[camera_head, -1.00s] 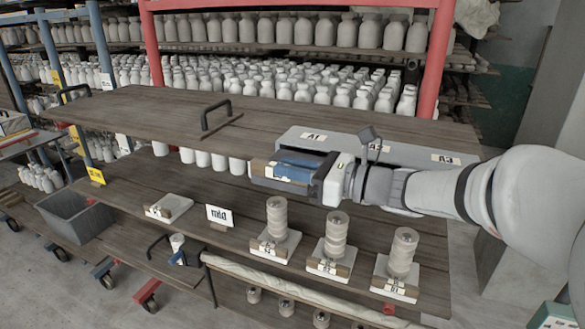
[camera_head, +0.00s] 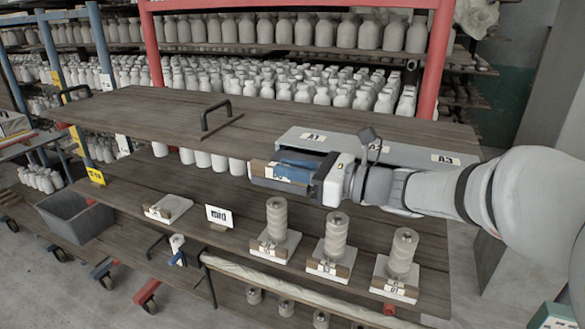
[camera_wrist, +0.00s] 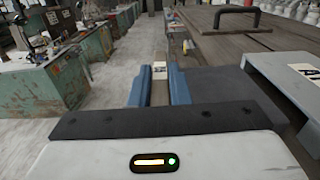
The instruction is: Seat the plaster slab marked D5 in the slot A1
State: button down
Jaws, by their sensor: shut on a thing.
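My gripper (camera_head: 284,170) is shut on a small plaster slab (camera_head: 258,170) with a brown block, held out level in front of the grey rack. In the wrist view, the slab (camera_wrist: 159,92) shows as a narrow brown and white strip between the blue fingers. Its mark is too small to read surely, and the fingers hide much of it. The grey slotted rack (camera_head: 292,134) stands behind my gripper, with the label A1 (camera_head: 312,137) at its left end. My gripper and wrist cover much of the rack's front, so I cannot see inside slot A1.
A black handle (camera_head: 215,113) stands on the upper board. The label A3 (camera_head: 446,159) marks the rack's right end.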

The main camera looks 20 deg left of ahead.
jog(key=shift+w, duration=0.2)
dwell(0.4)
jog(key=shift+w, duration=0.35)
jog(key=shift+w+d+p, duration=0.2)
jog(key=shift+w+p, duration=0.25)
jog(key=shift+w, duration=1.2)
jog(key=shift+w+d+p, duration=0.2)
jog(key=shift+w+p, duration=0.25)
jog(key=shift+w, duration=1.15)
jog(key=c, duration=1.3)
grip_release()
jog(key=shift+d, duration=0.1)
jog(key=d, duration=0.2)
jog(key=d+b, duration=0.1)
jog(key=d, duration=0.2)
jog(key=s+d, duration=0.1)
jog(key=d, duration=0.1)
jog(key=shift+d+b, duration=0.25)
jog(key=shift+b, duration=0.1)
jog(key=shift+c, duration=0.4)
